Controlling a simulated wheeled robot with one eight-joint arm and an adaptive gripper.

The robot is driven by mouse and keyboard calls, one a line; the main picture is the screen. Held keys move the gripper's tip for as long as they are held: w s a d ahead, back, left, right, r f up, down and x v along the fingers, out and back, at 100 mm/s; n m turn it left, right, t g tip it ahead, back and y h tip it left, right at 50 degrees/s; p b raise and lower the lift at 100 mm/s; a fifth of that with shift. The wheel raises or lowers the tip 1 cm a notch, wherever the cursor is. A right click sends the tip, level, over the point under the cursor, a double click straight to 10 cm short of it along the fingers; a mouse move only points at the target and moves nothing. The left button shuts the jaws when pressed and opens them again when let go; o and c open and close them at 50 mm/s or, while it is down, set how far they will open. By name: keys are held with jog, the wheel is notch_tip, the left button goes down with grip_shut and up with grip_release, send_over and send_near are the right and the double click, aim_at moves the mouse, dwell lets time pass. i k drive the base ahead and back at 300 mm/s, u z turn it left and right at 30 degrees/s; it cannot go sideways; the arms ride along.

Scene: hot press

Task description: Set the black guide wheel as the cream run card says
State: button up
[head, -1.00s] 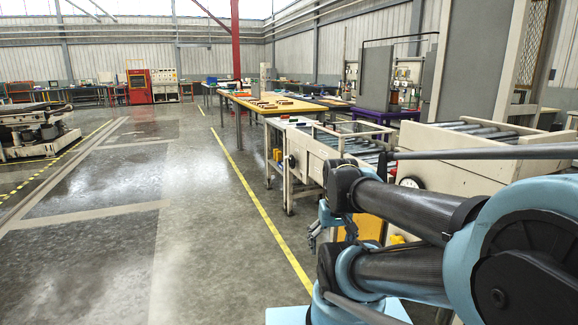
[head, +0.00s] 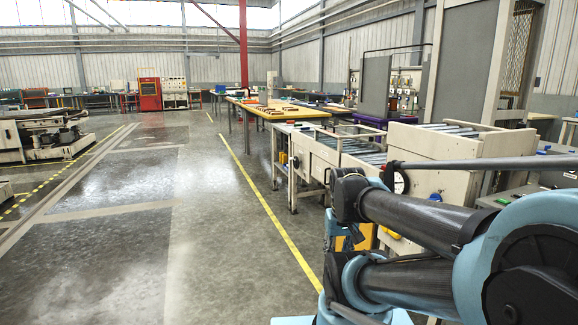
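A round white-faced dial with a dark rim (head: 401,181) is on the side of the cream roller machine, just beyond my arm. A small dark round part (head: 295,163) is on the front end of the cream roller frame farther back. I cannot tell whether either is the black guide wheel. No cream run card can be made out. My arm fills the lower right, folded in front of the machine. My gripper's fingers are not visible; the arm's links and the picture edge hide that area.
A grey bench (head: 500,200) with small coloured items stands at the right, partly behind my arm. The cream roller machine (head: 437,150) and a yellow-topped table (head: 275,112) line the right side. The grey floor (head: 120,250) left of the yellow line is open. Another machine (head: 45,140) stands far left.

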aim_at(296, 163)
jog(key=u, duration=0.35)
jog(key=i, duration=0.7)
jog(key=u, duration=0.7)
jog(key=i, duration=2.5)
jog(key=z, duration=0.65)
